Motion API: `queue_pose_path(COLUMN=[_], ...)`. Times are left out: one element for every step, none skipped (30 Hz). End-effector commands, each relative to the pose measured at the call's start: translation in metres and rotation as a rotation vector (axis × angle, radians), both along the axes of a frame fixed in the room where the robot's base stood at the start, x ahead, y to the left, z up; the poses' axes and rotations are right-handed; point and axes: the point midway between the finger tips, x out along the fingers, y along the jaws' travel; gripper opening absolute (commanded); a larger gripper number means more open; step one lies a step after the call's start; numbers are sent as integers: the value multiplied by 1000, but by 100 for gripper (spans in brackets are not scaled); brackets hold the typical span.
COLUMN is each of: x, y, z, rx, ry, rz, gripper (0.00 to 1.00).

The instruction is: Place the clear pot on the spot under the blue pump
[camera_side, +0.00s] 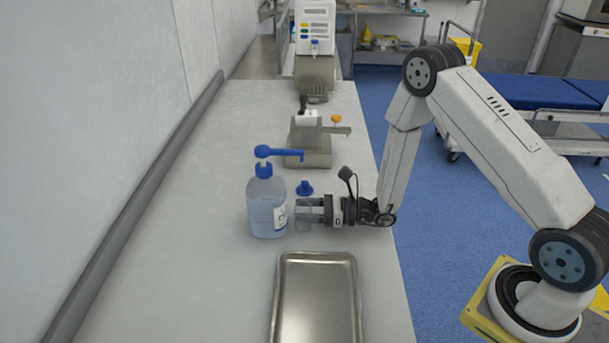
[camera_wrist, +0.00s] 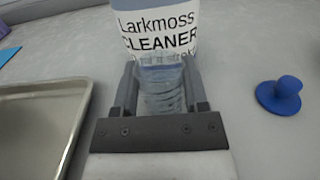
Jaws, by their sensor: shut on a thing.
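The bottle with the blue pump (camera_side: 267,205) stands upright on the counter, its blue spout pointing right. In the wrist view its label (camera_wrist: 160,30) reads "Larkmoss CLEANER". My gripper (camera_side: 312,211) comes in low from the right and is shut on the clear pot (camera_side: 303,218). The pot sits between both fingers in the wrist view (camera_wrist: 160,88), right in front of the bottle and below the spout's height. I cannot tell whether the pot touches the counter or the bottle. No marked spot shows; that area is hidden by the pot and gripper.
A blue knobbed lid (camera_side: 305,188) lies just behind the pot, to the right in the wrist view (camera_wrist: 280,96). A metal tray (camera_side: 280,297) lies in front. A metal stand (camera_side: 308,159) and a white machine (camera_side: 315,30) are farther back. The counter left of the bottle is clear.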

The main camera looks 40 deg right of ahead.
Motion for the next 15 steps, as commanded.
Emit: queue_pose_path(x=[0,0,0,0,0,0,0,0,0,0,0,0,0,0,0], y=[0,0,0,0,0,0,0,0,0,0,0,0,0,0,0], z=[-1,-1,-1,-1,-1,-1,-1,-1,-1,-2,-2,-3,-4,-4,-4], rx=[1,0,0,0,0,0,0,0,0,0,0,1,1,1,0], ry=[-1,-1,-1,-1,-1,-1,-1,-1,-1,-1,-1,-1,-1,-1,-1], rz=[0,0,0,0,0,0,0,0,0,0,0,0,0,0,0], gripper=[0,0,0,0,0,0,0,0,0,0,0,0,0,63,76])
